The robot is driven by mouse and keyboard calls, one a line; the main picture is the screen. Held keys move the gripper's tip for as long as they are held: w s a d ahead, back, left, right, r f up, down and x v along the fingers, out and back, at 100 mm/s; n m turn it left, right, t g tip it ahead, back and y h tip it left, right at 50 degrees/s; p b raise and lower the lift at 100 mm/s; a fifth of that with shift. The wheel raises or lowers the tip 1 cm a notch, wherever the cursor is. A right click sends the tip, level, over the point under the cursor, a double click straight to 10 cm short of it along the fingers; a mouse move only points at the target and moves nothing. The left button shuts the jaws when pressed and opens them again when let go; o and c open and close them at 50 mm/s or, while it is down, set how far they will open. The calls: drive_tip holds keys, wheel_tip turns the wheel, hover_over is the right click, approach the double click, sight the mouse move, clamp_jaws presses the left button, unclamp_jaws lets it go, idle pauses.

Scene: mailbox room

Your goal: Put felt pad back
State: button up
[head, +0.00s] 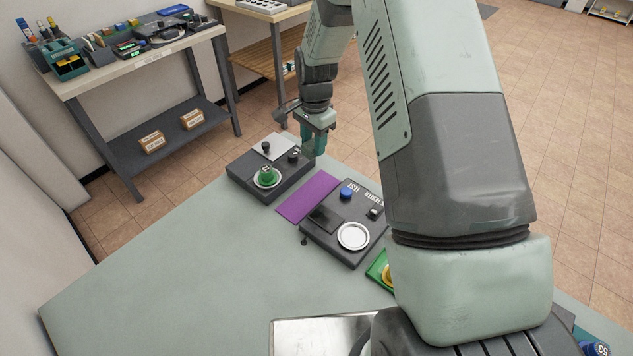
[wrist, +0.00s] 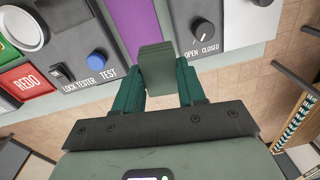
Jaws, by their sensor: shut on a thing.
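My gripper (head: 316,145) is at the far edge of the table, just right of the black box with the green piece. In the wrist view my gripper (wrist: 160,85) is shut on a small grey-green block (wrist: 157,68), which looks like the felt pad. The block is between the teal fingers, and its underside is hidden. A purple strip (head: 307,196) lies flat on the table between two black boxes. It also shows in the wrist view (wrist: 150,18), just beyond the block. I cannot tell the height of the block above the table.
The black box (head: 240,180) holds a green piece (head: 267,176) and an OPEN/CLOSED knob (wrist: 200,30). The lock tester box (head: 325,238) has a blue button (head: 347,193) and a white dish (head: 353,236). Table (head: 180,270) is clear at left front. A side bench (head: 130,65) stands behind.

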drive_tip(key=shift+n, duration=0.6)
drive_tip(key=f, duration=0.2)
drive_tip(key=s+f, duration=0.1)
drive_tip(key=f, duration=0.1)
drive_tip(key=s+d+f, duration=0.1)
drive_tip(key=f, duration=0.1)
drive_tip(key=shift+f, duration=2.1)
drive_tip(key=o, duration=1.2)
drive_tip(key=shift+f, duration=0.15)
